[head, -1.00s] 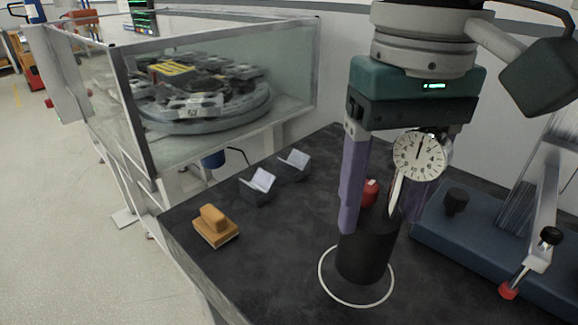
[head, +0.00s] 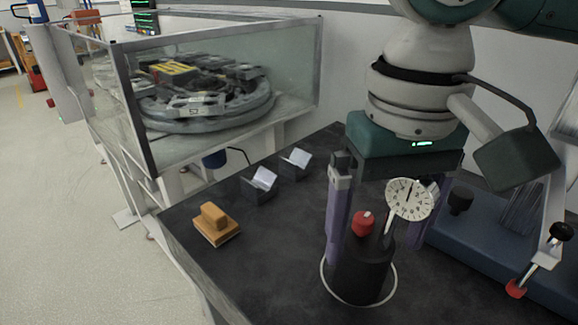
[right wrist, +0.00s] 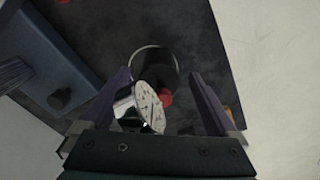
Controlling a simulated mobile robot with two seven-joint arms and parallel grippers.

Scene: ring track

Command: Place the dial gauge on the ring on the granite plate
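The dial gauge has a black cylindrical base (head: 362,270), a red knob (head: 363,222) and a round white dial (head: 410,199) on a thin stem. The base stands upright on the dark granite plate (head: 280,235), inside the white ring (head: 324,275), close to its front edge. My right gripper (head: 376,245) points down with its purple fingers on either side of the gauge. It is open. The right wrist view shows gaps between both fingers and the base (right wrist: 155,62), with the dial (right wrist: 149,108) close to the palm. My left gripper is out of view.
An orange block (head: 214,224) and two dark V-shaped blocks (head: 260,186) (head: 294,163) sit left of the gauge. A blue fixture (head: 480,245) with a red-tipped clamp (head: 516,288) is close on the right. A glass-walled case (head: 230,85) stands behind left.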

